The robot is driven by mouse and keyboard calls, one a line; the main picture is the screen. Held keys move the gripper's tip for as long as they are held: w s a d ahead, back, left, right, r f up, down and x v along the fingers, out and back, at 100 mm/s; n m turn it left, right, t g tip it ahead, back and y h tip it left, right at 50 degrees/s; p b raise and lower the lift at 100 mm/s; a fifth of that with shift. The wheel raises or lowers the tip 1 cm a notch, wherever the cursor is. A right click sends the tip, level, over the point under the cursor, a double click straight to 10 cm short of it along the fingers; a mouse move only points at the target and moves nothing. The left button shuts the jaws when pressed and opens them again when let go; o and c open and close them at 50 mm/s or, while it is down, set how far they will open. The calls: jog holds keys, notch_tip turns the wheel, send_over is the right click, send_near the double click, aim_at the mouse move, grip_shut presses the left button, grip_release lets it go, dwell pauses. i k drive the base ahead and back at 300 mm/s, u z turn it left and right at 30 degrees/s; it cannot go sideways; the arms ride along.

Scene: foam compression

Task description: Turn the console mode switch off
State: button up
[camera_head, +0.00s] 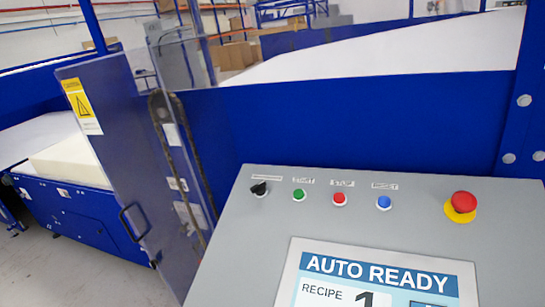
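The mode switch (259,188) is a small black rotary knob at the upper left of the grey console (237,262). My gripper is not in view.
Right of the switch are a green button (299,195), a red button (339,199), a blue button (383,202) and a red emergency stop (461,205) on yellow. A clear guard door (135,150) stands left of the console. Blue machine frame (350,125) lies behind.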

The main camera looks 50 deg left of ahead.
aim_at(260, 188)
jog(key=u, duration=0.35)
jog(key=i, duration=0.85)
jog(key=u, duration=0.5)
